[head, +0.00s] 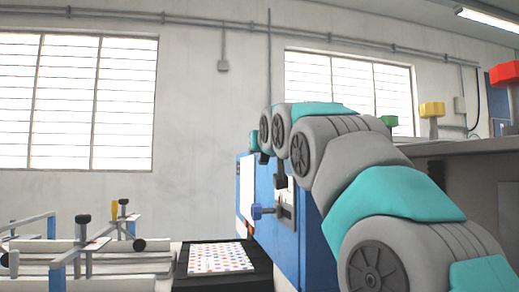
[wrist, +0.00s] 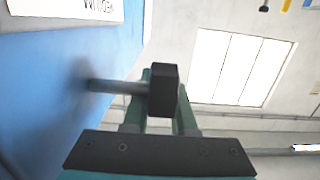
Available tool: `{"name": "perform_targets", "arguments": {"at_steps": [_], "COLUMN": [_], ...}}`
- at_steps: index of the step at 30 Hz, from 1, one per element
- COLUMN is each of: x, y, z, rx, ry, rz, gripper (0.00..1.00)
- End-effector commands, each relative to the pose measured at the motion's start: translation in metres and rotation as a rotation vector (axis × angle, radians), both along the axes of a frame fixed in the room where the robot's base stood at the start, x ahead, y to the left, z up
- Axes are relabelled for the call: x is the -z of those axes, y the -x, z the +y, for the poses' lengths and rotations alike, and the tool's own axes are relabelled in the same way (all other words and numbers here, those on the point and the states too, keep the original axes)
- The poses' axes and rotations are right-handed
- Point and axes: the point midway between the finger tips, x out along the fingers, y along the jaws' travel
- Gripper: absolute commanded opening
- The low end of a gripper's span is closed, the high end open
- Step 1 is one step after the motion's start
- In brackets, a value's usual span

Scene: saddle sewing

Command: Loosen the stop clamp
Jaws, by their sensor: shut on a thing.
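In the wrist view a dark, blocky knob (wrist: 164,90) sits on a grey shaft (wrist: 115,87) that reaches out from a blue panel (wrist: 40,85). I take it for the stop clamp's knob. My gripper (wrist: 166,84) is shut on this knob, with one green finger on each side. The knob's front hides part of the fingers. In the head view my arm reaches to the blue machine cabinet (head: 308,235), and its end is small and mostly hidden there. A pale slotted plate (head: 286,203) and a blue knob (head: 261,211) show on the cabinet, below the arm's end.
A black stand with a dotted sheet (head: 220,257) is left of the cabinet. A frame with rails (head: 95,255) and dark knobs stands at the far left. On the right a grey bench (head: 465,165) carries green, yellow (head: 432,110) and red (head: 504,73) topped posts.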

Motion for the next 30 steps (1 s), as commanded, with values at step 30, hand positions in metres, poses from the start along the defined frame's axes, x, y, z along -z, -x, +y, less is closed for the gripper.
{"name": "perform_targets", "arguments": {"at_steps": [30], "x": [0.0042], "y": [-0.0019], "z": [0.0013], "rx": [0.000], "ry": [0.042], "rz": [0.148], "gripper": [0.00]}}
